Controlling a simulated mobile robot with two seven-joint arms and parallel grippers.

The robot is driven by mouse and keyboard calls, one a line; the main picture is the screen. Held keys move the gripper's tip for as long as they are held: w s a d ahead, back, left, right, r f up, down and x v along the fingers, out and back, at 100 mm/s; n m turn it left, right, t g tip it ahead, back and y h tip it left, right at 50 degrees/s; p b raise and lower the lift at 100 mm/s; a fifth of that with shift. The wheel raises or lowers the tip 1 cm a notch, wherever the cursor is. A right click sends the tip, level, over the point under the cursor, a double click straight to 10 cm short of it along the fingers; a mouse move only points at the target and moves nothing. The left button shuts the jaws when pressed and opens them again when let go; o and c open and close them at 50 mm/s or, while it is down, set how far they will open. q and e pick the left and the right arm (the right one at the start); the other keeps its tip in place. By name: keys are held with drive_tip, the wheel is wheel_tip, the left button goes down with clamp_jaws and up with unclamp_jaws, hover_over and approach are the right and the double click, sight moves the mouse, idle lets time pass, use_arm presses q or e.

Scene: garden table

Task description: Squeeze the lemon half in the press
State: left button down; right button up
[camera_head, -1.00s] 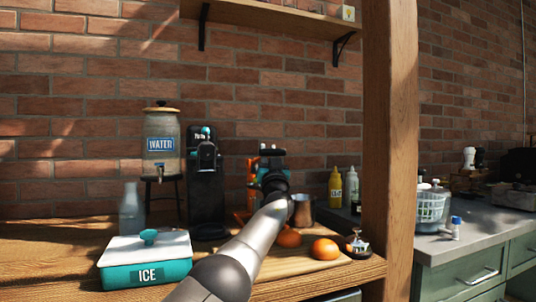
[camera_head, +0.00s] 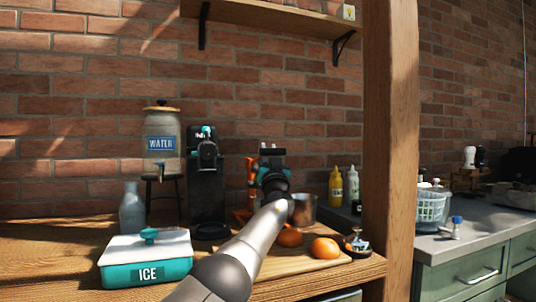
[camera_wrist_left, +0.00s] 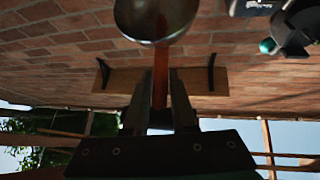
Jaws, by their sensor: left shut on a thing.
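The orange-framed press (camera_head: 252,177) stands on the wooden counter, partly hidden behind my left arm. My left gripper (camera_head: 270,157) is in front of its upper part. In the left wrist view, my left gripper (camera_wrist_left: 160,112) is shut on an orange-red handle (camera_wrist_left: 160,76). A shiny rounded metal part (camera_wrist_left: 155,20) shows at the far end of this handle. I cannot see a lemon half in either view. My right gripper is not in view.
Two orange fruits (camera_head: 325,248) lie on the wooden board right of my arm. A metal cup (camera_head: 305,208) stands behind it. Left are a teal ice box (camera_head: 146,265), a glass bottle (camera_head: 132,210), a black machine (camera_head: 205,180) and a water dispenser (camera_head: 162,150). A post (camera_head: 388,150) rises at right.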

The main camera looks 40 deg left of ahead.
use_arm(q)
drive_tip(key=shift+w+d+r, duration=0.2)
drive_tip(key=shift+d+r, duration=0.05)
drive_tip(key=shift+d, duration=0.35)
drive_tip(key=c, duration=1.1)
unclamp_jaws()
drive_tip(key=shift+d+r, duration=0.1)
drive_tip(key=shift+o, duration=0.9)
drive_tip(key=shift+s+d+r, duration=0.1)
drive_tip(key=shift+d, duration=0.05)
drive_tip(key=shift+o, duration=0.7)
